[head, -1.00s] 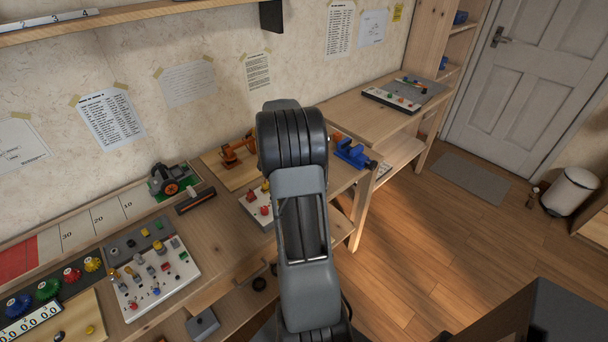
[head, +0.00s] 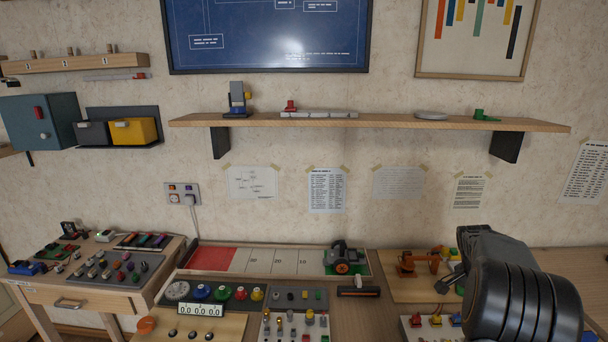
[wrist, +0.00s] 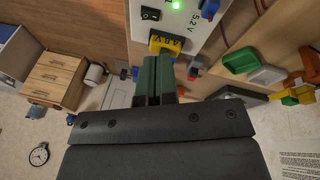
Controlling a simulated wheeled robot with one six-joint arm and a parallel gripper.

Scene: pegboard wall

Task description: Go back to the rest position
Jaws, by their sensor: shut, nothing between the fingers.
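My gripper (wrist: 157,68) shows in the wrist view as two dark green fingers side by side beyond a wide black bar. The fingers are shut with nothing between them. In the head view my arm is folded at the lower right, in front of the workbench (head: 345,318), and hides part of it. Beyond the fingers in the wrist view is a white panel (wrist: 195,32) with a lit green lamp, a black switch and a yellow block (wrist: 171,42). I cannot tell whether the fingertips touch anything.
A wall shelf (head: 370,122) with small items runs above the bench. An orange machine model (head: 420,262) stands close left of my arm. Boards with knobs and a side table (head: 100,290) are at the left.

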